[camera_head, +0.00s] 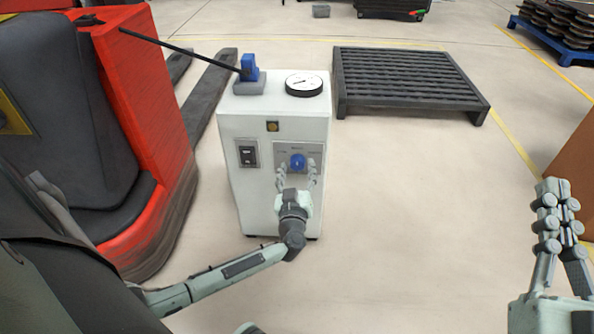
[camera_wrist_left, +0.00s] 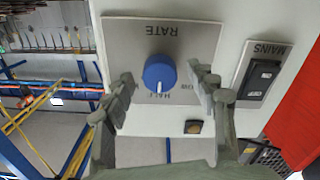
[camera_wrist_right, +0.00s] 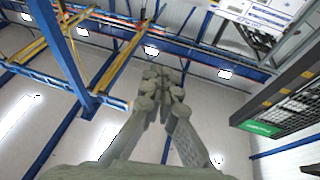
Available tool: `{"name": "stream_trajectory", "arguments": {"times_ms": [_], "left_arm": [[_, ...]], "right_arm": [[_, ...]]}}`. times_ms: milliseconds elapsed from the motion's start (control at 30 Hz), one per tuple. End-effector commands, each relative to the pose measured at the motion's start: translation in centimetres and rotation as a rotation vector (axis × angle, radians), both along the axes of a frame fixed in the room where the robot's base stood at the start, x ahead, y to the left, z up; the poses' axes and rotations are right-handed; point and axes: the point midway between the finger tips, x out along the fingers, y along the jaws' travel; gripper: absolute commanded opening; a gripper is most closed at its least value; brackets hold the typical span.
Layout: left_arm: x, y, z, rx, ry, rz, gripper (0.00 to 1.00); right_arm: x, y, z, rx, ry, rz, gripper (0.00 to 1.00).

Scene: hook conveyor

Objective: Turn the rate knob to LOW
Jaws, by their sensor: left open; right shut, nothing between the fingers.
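The blue rate knob (camera_head: 297,161) sits on a grey plate on the front of the white cabinet (camera_head: 275,135). In the left wrist view the knob (camera_wrist_left: 160,74) appears upside down, and its white pointer line points at the HALF label. The LOW label (camera_wrist_left: 186,86) is partly hidden behind a finger. My left gripper (camera_head: 296,173) is open in front of the plate, with one finger on each side of the knob and visible gaps between. My right gripper (camera_head: 556,187) is shut and empty, far to the right, pointing up.
A MAINS switch (camera_head: 247,153) is beside the plate. A gauge (camera_head: 303,84) and a blue part with a black rod (camera_head: 249,68) are on the cabinet top. A red machine (camera_head: 155,110) stands close at left.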

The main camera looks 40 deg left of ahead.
Motion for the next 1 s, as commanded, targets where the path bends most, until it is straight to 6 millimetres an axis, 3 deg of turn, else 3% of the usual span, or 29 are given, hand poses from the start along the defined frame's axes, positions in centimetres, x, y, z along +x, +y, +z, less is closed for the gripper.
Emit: {"name": "stream_trajectory", "arguments": {"times_ms": [200,600,833,1000], "left_arm": [[0.0,0.0,0.0,0.000,0.000,0.000,0.57],[0.0,0.0,0.0,-0.001,-0.001,0.000,0.08],[0.0,0.0,0.0,-0.016,-0.008,0.000,0.07],[0.0,-0.1,0.1,-0.069,-0.040,0.001,0.07]], "right_arm": [[0.0,0.0,0.1,0.002,-0.002,0.000,0.00],[0.0,0.0,0.0,0.001,-0.001,0.000,0.00],[0.1,0.0,-0.1,-0.006,0.014,0.000,0.00],[1.1,-0.7,-2.4,-0.066,0.118,-0.021,0.00]]}}
